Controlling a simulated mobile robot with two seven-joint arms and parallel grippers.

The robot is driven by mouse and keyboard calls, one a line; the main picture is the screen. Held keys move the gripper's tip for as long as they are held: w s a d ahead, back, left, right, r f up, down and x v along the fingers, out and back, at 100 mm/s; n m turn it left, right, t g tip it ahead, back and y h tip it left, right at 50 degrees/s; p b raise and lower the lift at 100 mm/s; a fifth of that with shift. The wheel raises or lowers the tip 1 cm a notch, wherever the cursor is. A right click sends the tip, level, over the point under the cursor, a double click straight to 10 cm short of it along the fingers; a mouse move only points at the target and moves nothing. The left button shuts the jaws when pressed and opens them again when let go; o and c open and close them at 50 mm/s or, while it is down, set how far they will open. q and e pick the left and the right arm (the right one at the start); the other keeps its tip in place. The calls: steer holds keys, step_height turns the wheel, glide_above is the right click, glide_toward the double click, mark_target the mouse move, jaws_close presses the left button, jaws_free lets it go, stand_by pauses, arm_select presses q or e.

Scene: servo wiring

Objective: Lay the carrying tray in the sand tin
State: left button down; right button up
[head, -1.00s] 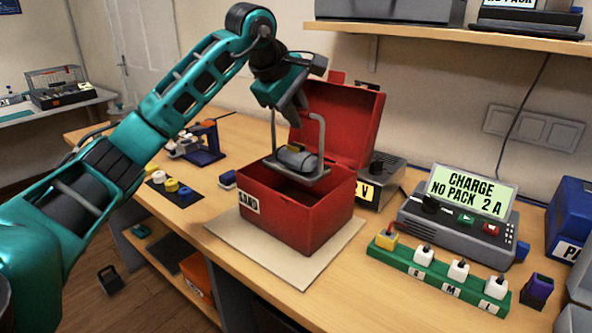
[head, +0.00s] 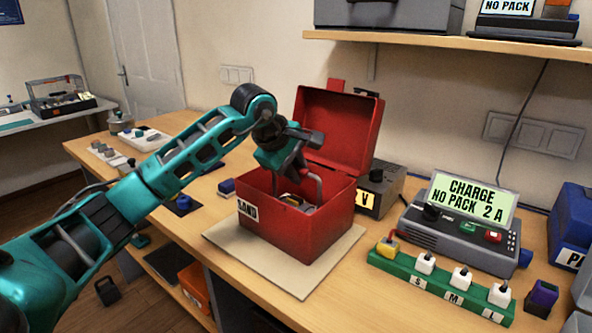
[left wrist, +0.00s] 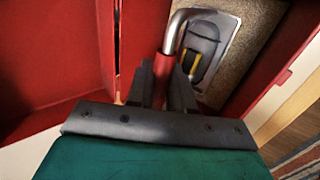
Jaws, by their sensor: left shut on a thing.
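The red sand tin (head: 297,238), labelled SAND, stands on a pale mat with its lid open at the back. The carrying tray is down inside the tin, its bent metal handle (head: 318,184) rising above the rim. A grey pack with a yellow part (head: 292,200) lies on the tray. My left gripper (head: 299,172) is over the tin, shut on the handle. In the left wrist view the fingers (left wrist: 160,92) close around the handle's red grip, and the tray (left wrist: 225,45) shows below within the tin walls. The tin's front wall hides the tray's underside. My right gripper is not in view.
A charger (head: 455,225) reading "CHARGE NO PACK 2 A" and a green strip with several plugs (head: 440,283) stand to the right. The mat (head: 325,262) is clear in front.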

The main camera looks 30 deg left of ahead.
arm_select(q)
steer(key=shift+r, duration=0.1)
steer(key=c, duration=1)
jaws_free()
steer(key=shift+f, duration=0.2)
steer(key=shift+r, duration=0.25)
steer(key=v, duration=1.2)
steer(key=shift+f, duration=0.1)
